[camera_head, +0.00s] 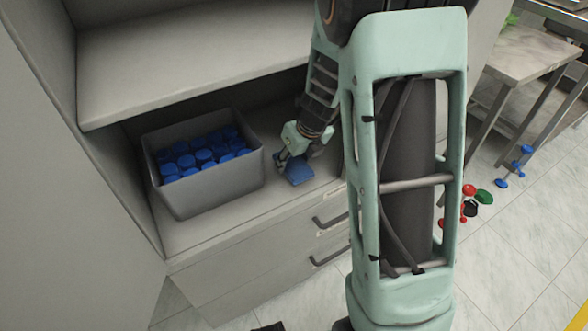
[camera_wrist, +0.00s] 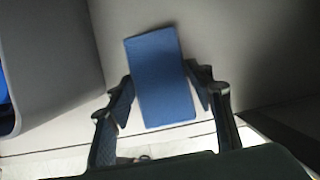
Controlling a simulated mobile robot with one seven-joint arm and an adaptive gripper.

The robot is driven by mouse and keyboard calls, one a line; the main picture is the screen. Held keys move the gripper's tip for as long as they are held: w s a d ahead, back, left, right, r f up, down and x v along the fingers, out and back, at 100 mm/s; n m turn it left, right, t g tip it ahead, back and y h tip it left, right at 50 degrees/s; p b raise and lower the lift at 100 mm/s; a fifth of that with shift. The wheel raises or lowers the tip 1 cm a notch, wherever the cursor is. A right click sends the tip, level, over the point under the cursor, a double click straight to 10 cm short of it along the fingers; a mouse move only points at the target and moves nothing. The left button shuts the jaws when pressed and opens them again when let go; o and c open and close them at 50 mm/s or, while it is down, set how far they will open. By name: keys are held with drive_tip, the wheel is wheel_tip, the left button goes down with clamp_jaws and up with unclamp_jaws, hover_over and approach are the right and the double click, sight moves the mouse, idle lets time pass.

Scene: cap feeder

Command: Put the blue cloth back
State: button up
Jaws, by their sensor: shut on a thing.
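The blue cloth (camera_head: 299,173) is a small, flat blue rectangle at the front right of the cabinet's grey worktop (camera_head: 205,238). In the wrist view the cloth (camera_wrist: 158,70) lies between the two fingers and extends beyond their tips. In the wrist view my gripper (camera_wrist: 161,98) is shut on the cloth, with one finger at each side edge. I cannot tell whether the cloth touches the worktop or is just above it.
A grey bin (camera_head: 212,194) full of blue caps (camera_head: 204,155) stands left of the cloth. A shelf (camera_head: 190,60) hangs above. Drawers with handles (camera_head: 330,220) are below. My column hides the right end. Several coloured pieces (camera_head: 470,190) lie on the floor at right.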

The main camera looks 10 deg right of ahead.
drive_tip(key=shift+f+b, duration=0.55)
drive_tip(key=shift+f, duration=0.6)
drive_tip(key=o, duration=1.1)
drive_tip(key=shift+f, duration=0.15)
drive_tip(key=shift+r, duration=0.25)
drive_tip(key=p+v, duration=0.6)
drive_tip(key=v, duration=0.6)
drive_tip(key=shift+s+f+p, duration=0.1)
drive_tip(key=shift+p, duration=0.2)
